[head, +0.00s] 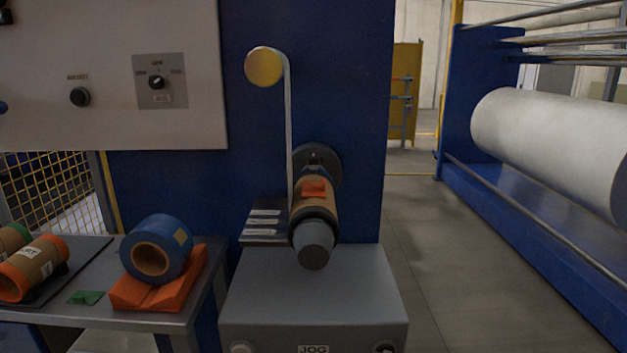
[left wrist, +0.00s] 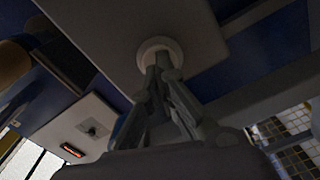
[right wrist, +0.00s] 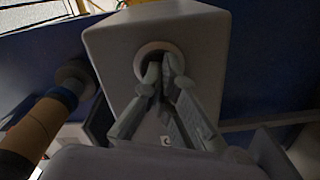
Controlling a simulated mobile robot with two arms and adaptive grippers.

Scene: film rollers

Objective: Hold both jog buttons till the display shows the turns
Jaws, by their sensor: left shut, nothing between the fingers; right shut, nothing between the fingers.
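The grey jog box (head: 313,285) stands at the bottom of the head view, marked JOG, with the left jog button (head: 242,349) and right jog button (head: 385,348) at the lower edge. In the left wrist view my left gripper (left wrist: 163,66) is shut and empty, its tips at the pale round left button (left wrist: 146,50). In the right wrist view my right gripper (right wrist: 163,70) is shut and empty, its tips inside the right button's pale ring (right wrist: 140,62). How far either button is pressed is hidden. A red-lit display (left wrist: 72,150) shows in the left wrist view, too small to read.
Above the box, a brown core (head: 325,187) with an orange tab sits on a spindle, a pale strip (head: 288,125) running up to a yellow roller (head: 264,66). A side table (head: 190,318) at left holds a blue roll (head: 180,235) on an orange cradle. The aisle at right is clear.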

